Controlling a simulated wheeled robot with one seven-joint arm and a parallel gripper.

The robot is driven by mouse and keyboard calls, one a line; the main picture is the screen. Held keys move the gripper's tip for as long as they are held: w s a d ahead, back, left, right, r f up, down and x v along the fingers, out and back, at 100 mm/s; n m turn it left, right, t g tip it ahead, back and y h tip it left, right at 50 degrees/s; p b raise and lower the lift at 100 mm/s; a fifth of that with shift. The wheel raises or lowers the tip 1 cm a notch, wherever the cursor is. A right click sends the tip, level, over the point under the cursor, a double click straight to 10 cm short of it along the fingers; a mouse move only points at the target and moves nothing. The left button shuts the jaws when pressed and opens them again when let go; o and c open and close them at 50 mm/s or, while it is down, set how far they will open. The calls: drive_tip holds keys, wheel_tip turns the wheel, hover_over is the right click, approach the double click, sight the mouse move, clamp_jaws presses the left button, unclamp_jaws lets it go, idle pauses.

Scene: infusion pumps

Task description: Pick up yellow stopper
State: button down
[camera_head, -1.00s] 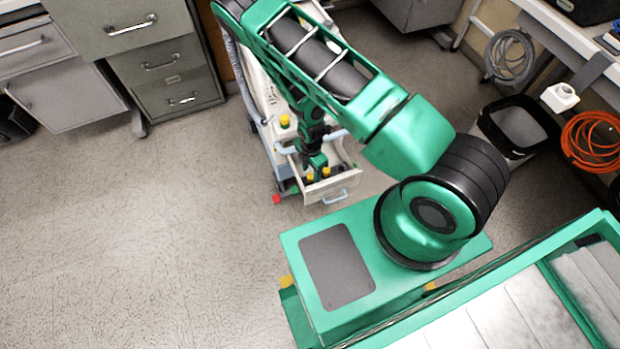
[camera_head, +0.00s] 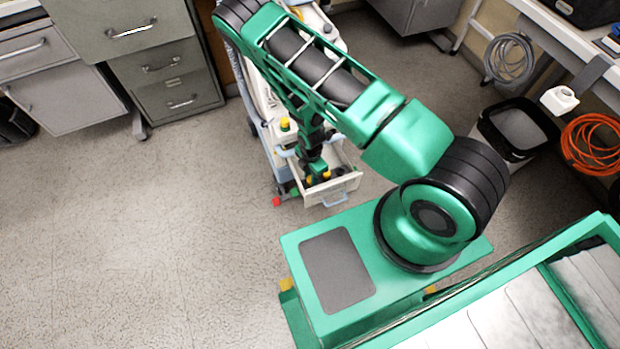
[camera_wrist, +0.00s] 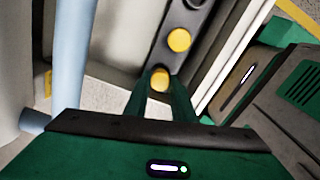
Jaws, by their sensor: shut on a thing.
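Yellow stoppers stand in a row in the open drawer (camera_head: 341,187) of the white cart. In the wrist view one yellow stopper (camera_wrist: 159,79) sits between the green fingertips of my gripper (camera_wrist: 162,88). The fingers are closed on its sides, and its round top shows. A second yellow stopper (camera_wrist: 179,40) stands just beyond it on the dark strip, clear of the fingers.
The drawer walls and a pale blue rail (camera_wrist: 70,65) are close around my gripper. A yellow-topped item (camera_head: 285,124) stands on the cart above the drawer. A black bin (camera_head: 515,130) stands to the right. The floor at left is clear.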

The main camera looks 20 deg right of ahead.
drive_tip(key=shift+r, duration=0.45)
drive_tip(key=r, duration=0.3)
drive_tip(key=shift+s+a+r, duration=0.15)
drive_tip(key=shift+a+r, duration=0.05)
drive_tip(key=shift+r, duration=0.05)
drive_tip(key=s+a+r, duration=0.6)
drive_tip(key=s+a, duration=0.1)
drive_tip(key=s, duration=0.1)
drive_tip(key=shift+s+a+r, duration=0.2)
drive_tip(key=shift+s+r, duration=0.05)
